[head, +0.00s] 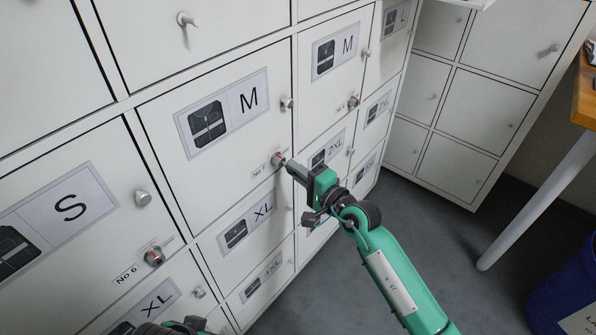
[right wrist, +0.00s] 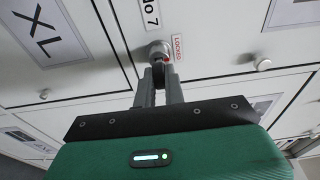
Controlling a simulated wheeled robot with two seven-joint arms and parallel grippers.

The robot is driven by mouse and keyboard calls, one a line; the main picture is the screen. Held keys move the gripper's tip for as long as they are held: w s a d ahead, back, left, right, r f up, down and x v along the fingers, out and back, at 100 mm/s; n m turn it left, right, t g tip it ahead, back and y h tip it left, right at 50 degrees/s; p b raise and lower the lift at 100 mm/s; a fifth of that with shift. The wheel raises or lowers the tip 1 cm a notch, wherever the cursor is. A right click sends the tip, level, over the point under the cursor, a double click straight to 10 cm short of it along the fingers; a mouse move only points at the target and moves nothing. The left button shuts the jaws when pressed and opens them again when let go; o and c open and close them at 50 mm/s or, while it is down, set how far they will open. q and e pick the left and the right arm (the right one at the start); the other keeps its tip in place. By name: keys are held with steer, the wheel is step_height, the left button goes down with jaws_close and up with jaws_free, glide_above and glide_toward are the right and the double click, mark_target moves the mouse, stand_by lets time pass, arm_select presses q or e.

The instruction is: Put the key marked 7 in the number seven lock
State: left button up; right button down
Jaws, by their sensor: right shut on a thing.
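The number seven lock (head: 279,159) is a round silver cylinder on the white door marked M, beside a "No 7" label (head: 261,172). My right gripper (head: 288,165) is right in front of it, fingers pointing at it. In the right wrist view the lock (right wrist: 158,48) has a red mark and a "LOCKED" tag (right wrist: 178,48) beside it. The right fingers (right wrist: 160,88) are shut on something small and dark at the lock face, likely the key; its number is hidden. I cannot tell how far it is in. My left gripper (head: 178,328) shows only partly at the bottom edge.
Another lock, No 6 (head: 154,257), with a red part sits lower left. Door knobs (head: 287,103) stick out near the locks. A wooden table (head: 585,95) with a pale leg and a blue bin (head: 562,295) stand at the right. Grey floor (head: 440,270) is open between.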

steer(key=shift+w+a, duration=0.35)
steer(key=shift+a, duration=0.2)
stand_by(1.0)
stand_by(0.5)
